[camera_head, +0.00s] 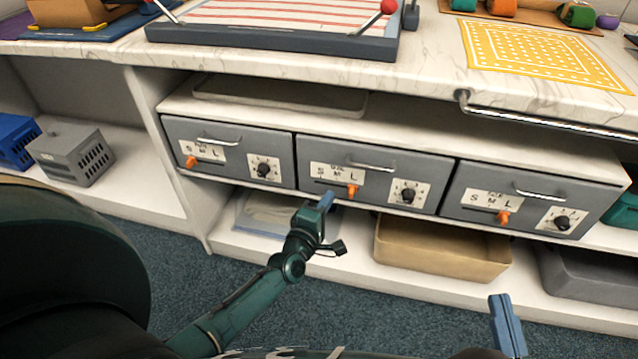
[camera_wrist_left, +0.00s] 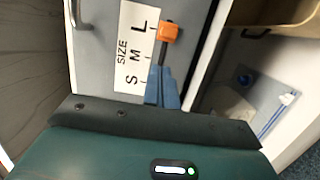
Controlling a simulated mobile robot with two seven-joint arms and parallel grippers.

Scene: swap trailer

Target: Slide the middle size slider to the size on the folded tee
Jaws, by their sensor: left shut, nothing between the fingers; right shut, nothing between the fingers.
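The middle drawer (camera_head: 315,150) is grey with a white SIZE plate marked S, M, L. Its orange slider knob (camera_head: 352,190) sits by the L end of its slot; the left wrist view shows the orange knob (camera_wrist_left: 169,33) beside L too. My left gripper (camera_head: 326,200) is shut and empty, just below and left of the knob. My right gripper (camera_head: 507,325) is shut and empty, low at the right. I cannot make out a folded tee or its size.
The left drawer's orange knob (camera_head: 190,161) is by S; the right drawer's knob (camera_head: 503,217) is by L. A black dial (camera_head: 407,195) and a bar handle (camera_head: 371,166) are on the middle drawer. A tan bin (camera_head: 440,250) stands below. The marble counter (camera_head: 440,60) overhangs above.

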